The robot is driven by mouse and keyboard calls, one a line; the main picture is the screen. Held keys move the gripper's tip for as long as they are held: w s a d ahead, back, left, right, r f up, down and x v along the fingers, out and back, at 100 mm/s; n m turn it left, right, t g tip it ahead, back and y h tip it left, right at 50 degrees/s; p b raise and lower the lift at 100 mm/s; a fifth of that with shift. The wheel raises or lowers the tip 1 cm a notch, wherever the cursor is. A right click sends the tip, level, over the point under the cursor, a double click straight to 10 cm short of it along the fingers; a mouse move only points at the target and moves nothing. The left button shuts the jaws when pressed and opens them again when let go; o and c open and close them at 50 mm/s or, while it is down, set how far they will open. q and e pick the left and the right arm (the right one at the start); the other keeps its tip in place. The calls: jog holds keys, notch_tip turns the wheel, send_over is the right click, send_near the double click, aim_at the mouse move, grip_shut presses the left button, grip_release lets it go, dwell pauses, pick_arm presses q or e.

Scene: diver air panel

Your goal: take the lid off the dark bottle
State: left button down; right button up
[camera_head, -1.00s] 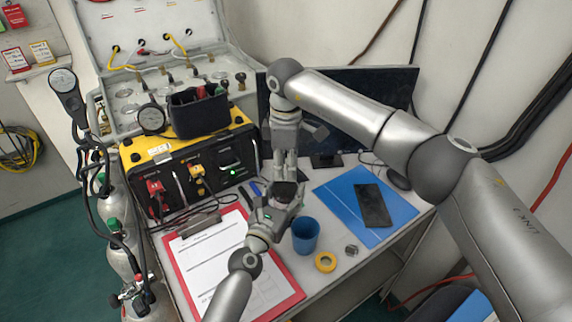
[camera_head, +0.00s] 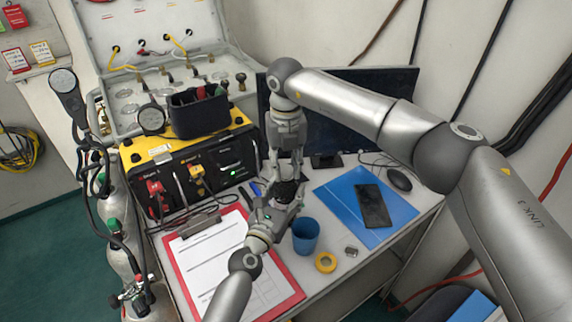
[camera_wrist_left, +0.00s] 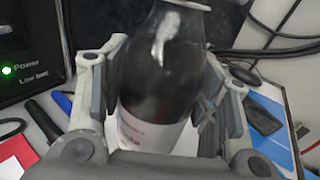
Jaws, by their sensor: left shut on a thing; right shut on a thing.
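The dark bottle (camera_wrist_left: 158,85), with a pale label low on its side, stands between the fingers of my left gripper (camera_wrist_left: 165,115) in the left wrist view. In the head view my left gripper (camera_head: 277,205) is shut on the bottle's body, just left of the blue cup. My right gripper (camera_head: 288,178) points down from above and is shut at the bottle's top. The lid is hidden by the right fingers, and the left wrist view cuts off the bottle's top. I cannot tell whether the lid is loose.
A blue cup (camera_head: 306,236), a yellow tape roll (camera_head: 325,262) and a small metal piece (camera_head: 351,252) are right of the bottle. A red clipboard (camera_head: 290,288) lies in front. The black-yellow case (camera_head: 215,150) stands behind left. A phone (camera_head: 373,206) lies on a blue folder (camera_head: 335,203).

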jog(key=n, duration=0.3)
jog(key=shift+n, duration=0.3)
jog(key=n, duration=1.2)
jog(key=shift+n, duration=0.3)
jog(key=n, duration=1)
jog(key=shift+r+n, duration=0.1)
jog(key=shift+n, duration=0.2)
jog(key=n, duration=0.4)
jog(key=shift+r, duration=0.2)
jog(key=shift+r, duration=0.9)
